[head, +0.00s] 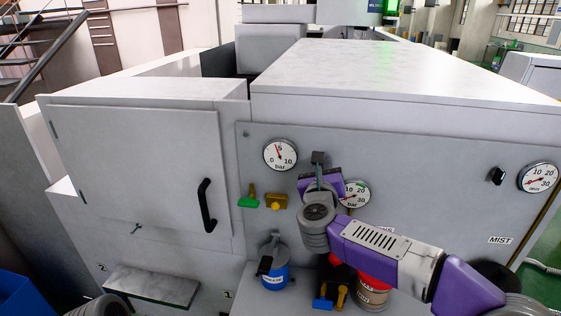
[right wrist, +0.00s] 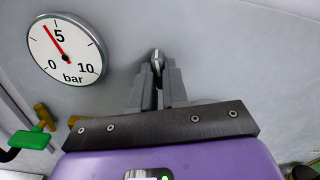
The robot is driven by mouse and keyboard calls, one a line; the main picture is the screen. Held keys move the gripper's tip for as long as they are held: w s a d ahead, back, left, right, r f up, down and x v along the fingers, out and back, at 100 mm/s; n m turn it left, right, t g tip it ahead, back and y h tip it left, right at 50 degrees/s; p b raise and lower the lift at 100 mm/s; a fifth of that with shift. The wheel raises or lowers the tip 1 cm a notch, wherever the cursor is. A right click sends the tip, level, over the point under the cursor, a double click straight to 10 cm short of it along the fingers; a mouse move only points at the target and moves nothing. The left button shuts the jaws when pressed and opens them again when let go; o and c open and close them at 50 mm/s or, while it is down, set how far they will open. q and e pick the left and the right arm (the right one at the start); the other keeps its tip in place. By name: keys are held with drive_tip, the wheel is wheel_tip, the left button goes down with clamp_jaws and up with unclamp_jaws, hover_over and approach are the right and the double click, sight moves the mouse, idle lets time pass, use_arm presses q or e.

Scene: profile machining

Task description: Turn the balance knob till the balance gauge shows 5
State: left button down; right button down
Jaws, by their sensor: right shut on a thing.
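A round white bar gauge (head: 280,154) sits on the grey panel, with a scale of 0, 5 and 10. Its red needle points a little to the left of the 5 mark, on the low side. The same gauge shows in the right wrist view (right wrist: 66,50). My right gripper (head: 318,163) is just right of this gauge, shut on a small dark knob (right wrist: 157,58). The fingers hide most of the knob. No readable label marks the knob or gauge as balance.
A second bar gauge (head: 353,194) is partly behind my right arm. A third gauge (head: 538,178) and a black knob (head: 497,176) are at the right. Green (head: 249,197) and yellow (head: 276,201) valve handles are below the first gauge. A blue canister (head: 275,276) stands lower down.

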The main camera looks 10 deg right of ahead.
drive_tip(key=shift+m+b, duration=0.8)
drive_tip(key=shift+b, duration=0.25)
drive_tip(key=shift+f+m+b, duration=0.1)
drive_tip(key=shift+m+b, duration=0.9)
drive_tip(key=shift+b, duration=0.4)
drive_tip(key=c, duration=1)
unclamp_jaws()
